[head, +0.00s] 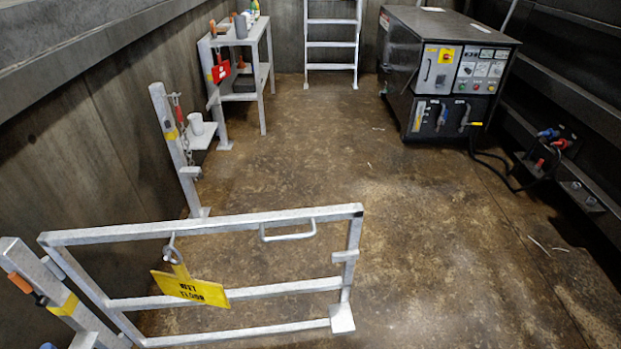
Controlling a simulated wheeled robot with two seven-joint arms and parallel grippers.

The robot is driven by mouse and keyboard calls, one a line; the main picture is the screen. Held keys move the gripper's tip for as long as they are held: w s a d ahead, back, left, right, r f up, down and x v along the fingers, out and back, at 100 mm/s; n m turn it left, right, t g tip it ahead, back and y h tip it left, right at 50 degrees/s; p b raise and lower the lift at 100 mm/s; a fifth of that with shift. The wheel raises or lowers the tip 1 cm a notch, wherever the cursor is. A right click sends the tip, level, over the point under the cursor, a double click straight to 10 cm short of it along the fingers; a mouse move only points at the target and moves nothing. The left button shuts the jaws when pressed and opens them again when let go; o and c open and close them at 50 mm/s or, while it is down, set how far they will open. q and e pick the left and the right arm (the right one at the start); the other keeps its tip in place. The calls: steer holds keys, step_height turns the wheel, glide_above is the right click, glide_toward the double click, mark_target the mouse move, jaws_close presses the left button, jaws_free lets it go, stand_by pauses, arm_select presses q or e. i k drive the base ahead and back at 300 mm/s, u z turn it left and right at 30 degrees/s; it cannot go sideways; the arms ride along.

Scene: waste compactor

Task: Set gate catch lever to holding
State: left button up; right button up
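A grey metal gate (205,232) stands in the foreground, with a grab handle (288,236) under its top rail. A yellow sign (190,288) hangs from the gate on a hook. The near post (38,274) at the gate's left end carries a small orange-handled lever (24,288) and a yellow band. The far post (166,135) has a yellow band, a chain (184,138) and a red part (180,115). The gate's free end is apart from the far post. I cannot tell for sure which part is the catch lever, or its setting. Neither gripper is in view.
A shelf bench (240,58) with a red tag (221,72) stands at the back left, and a ladder (331,42) at the back. A dark control machine (440,72) stands at the back right, with cables beside it. The brown floor between is mostly clear.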

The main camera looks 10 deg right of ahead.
mark_target(41, 301)
steer(key=u, duration=1.65)
